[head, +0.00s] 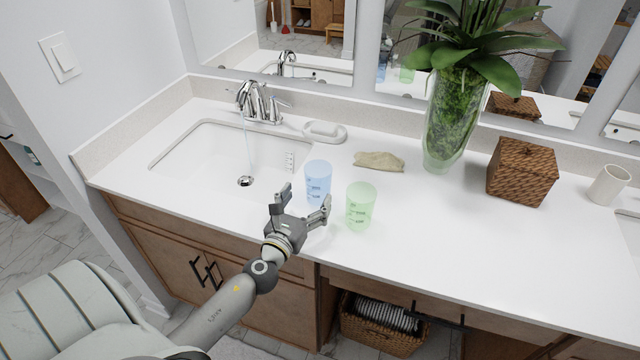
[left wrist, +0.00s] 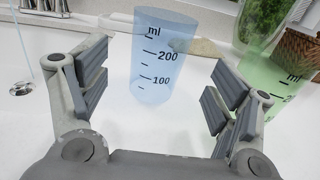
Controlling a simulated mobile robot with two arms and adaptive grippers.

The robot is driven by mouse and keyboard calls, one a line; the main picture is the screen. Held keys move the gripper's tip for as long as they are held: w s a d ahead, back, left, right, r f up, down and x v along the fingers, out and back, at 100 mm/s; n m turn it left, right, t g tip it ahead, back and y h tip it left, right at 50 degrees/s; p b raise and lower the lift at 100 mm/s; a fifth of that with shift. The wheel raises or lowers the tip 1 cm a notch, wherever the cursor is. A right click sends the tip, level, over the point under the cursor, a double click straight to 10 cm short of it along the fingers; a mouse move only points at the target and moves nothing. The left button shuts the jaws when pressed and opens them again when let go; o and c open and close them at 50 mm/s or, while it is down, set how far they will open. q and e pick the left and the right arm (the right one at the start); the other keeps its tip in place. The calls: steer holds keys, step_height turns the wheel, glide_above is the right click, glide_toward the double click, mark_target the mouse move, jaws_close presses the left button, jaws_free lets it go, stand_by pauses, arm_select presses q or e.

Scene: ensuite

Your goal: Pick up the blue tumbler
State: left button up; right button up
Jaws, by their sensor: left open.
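The blue tumbler (head: 318,180) is a clear blue cup with measuring marks. It stands upright on the white counter, just right of the sink. In the left wrist view the blue tumbler (left wrist: 163,58) is ahead of the jaws, between the two fingers in the picture. My left gripper (head: 304,204) is open and empty at the counter's front, close to the tumbler on its near side. It also shows in the left wrist view (left wrist: 155,95), with its fingers wide apart. My right gripper is not in view.
A green tumbler (head: 360,206) stands close on the right, near my right-hand finger. The sink (head: 215,150) with a running faucet (head: 256,102) is on the left. A soap dish (head: 324,132), tan cloth (head: 379,161), plant vase (head: 447,125) and woven box (head: 521,172) stand behind. Front right counter is clear.

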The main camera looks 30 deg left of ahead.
mark_target(323, 174)
arm_select(q)
steer(key=shift+w+a, duration=0.2)
steer(key=shift+w, duration=1)
steer(key=w, duration=0.2)
steer(key=w+a, duration=0.1)
steer(key=w, duration=0.1)
steer(key=shift+w+f, duration=0.15)
steer(key=shift+w, duration=0.45)
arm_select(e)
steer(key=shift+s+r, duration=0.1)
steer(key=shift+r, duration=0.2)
arm_select(q)
steer(key=shift+s, duration=0.1)
steer(key=shift+c, duration=0.5)
steer(key=shift+c, duration=1.1)
steer(key=c, duration=0.8)
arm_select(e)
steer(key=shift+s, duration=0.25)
